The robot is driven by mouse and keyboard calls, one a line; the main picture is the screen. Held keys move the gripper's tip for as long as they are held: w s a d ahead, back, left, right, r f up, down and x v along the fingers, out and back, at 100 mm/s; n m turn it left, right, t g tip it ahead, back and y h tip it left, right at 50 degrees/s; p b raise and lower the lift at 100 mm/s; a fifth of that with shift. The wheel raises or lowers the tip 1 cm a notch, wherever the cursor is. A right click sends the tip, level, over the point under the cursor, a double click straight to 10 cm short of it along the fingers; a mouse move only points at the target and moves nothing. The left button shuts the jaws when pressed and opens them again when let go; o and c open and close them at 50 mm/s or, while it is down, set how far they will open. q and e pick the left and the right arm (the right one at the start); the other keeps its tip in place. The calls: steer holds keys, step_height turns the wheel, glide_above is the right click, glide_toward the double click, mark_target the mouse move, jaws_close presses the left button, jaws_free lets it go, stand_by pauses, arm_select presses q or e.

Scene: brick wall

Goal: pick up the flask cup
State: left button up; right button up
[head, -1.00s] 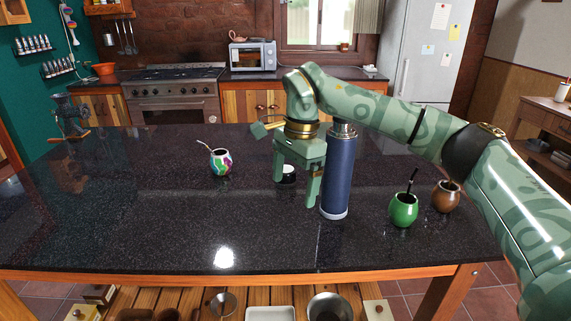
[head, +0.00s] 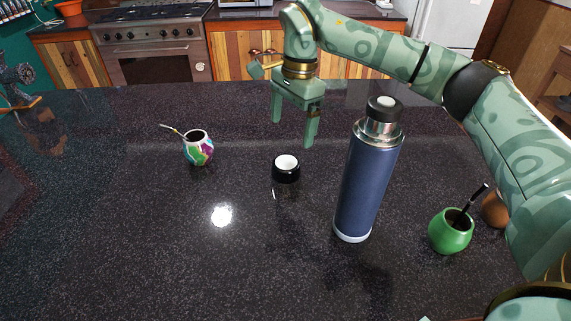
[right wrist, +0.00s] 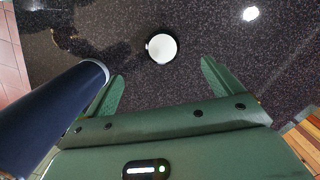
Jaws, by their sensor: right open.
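The flask cup (head: 286,176), small and black with a white inside, stands upright on the dark speckled counter, left of the tall blue flask (head: 366,185). My right gripper (head: 292,133) is open and empty, pointing down, and shows above and beyond the cup in the head view. In the right wrist view the cup (right wrist: 161,47) lies ahead of the open fingertips (right wrist: 163,70), roughly centred between them and apart from both. The flask (right wrist: 45,115) is close beside the left finger there. My left gripper is not in view.
A green mate gourd (head: 450,232) with a straw and a partly hidden brown gourd (head: 495,211) stand right of the flask. A multicoloured gourd (head: 198,150) stands to the left. The counter (head: 150,240) is clear at front left.

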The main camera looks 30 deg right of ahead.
mark_target(286, 162)
steer(key=f, duration=0.2)
steer(key=f+b, duration=0.1)
steer(key=f, duration=0.4)
steer(key=shift+a+f+b, duration=0.3)
steer(key=shift+a, duration=0.1)
steer(key=f, duration=0.2)
steer(key=f+b, duration=0.2)
steer(key=f, duration=0.1)
steer(key=shift+w+a+f, duration=0.15)
steer(key=shift+a+f, duration=0.15)
steer(key=shift+f, duration=0.05)
steer(key=shift+r, duration=0.1)
steer(key=c, duration=1.1)
